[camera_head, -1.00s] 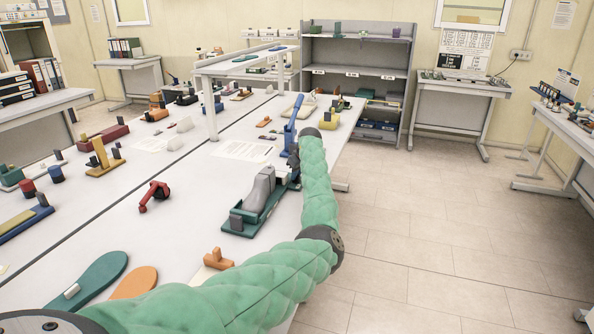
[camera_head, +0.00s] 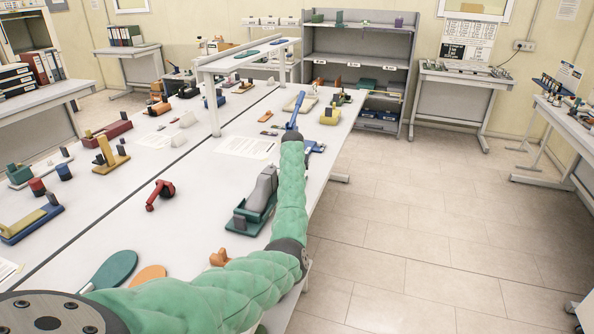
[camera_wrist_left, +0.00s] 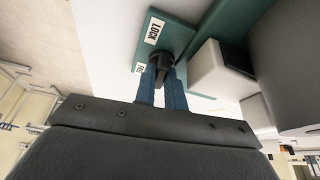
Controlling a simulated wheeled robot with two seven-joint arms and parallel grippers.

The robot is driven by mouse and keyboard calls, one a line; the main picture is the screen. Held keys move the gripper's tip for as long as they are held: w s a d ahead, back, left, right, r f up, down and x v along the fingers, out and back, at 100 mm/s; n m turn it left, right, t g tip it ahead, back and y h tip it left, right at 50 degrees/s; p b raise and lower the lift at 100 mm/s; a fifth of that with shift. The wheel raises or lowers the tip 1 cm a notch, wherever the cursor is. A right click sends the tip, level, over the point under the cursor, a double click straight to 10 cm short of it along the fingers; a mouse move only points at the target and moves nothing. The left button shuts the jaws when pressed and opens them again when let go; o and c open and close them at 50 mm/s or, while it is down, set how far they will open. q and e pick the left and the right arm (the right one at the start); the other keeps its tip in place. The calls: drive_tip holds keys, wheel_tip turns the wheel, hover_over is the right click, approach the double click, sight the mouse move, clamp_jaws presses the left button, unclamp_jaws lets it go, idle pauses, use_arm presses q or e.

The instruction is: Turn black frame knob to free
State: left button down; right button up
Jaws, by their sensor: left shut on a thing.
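The black knob (camera_wrist_left: 156,62) stands on a green plate in the left wrist view. A white LOCK label (camera_wrist_left: 155,31) is beside it, and a second label (camera_wrist_left: 139,67) is partly hidden by the fingers and shows only its first letters. My left gripper (camera_wrist_left: 163,80) has its two blue fingers closed around the knob. In the head view a green fixture (camera_head: 241,224) holds a grey foot-shaped block (camera_head: 262,190). My right gripper is not in view.
A pale block (camera_wrist_left: 222,68) and a large grey body sit close to the fingers in the wrist view. A red clamp-like part (camera_head: 158,194) lies left of the fixture on the table (camera_head: 190,215). A blue lever (camera_head: 294,112) stands behind. The floor at right is clear.

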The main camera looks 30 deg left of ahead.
use_arm(q)
drive_tip(key=shift+a+m+h+p, duration=0.1)
drive_tip(key=shift+m+h+p, duration=0.25)
drive_tip(key=shift+m, duration=0.55)
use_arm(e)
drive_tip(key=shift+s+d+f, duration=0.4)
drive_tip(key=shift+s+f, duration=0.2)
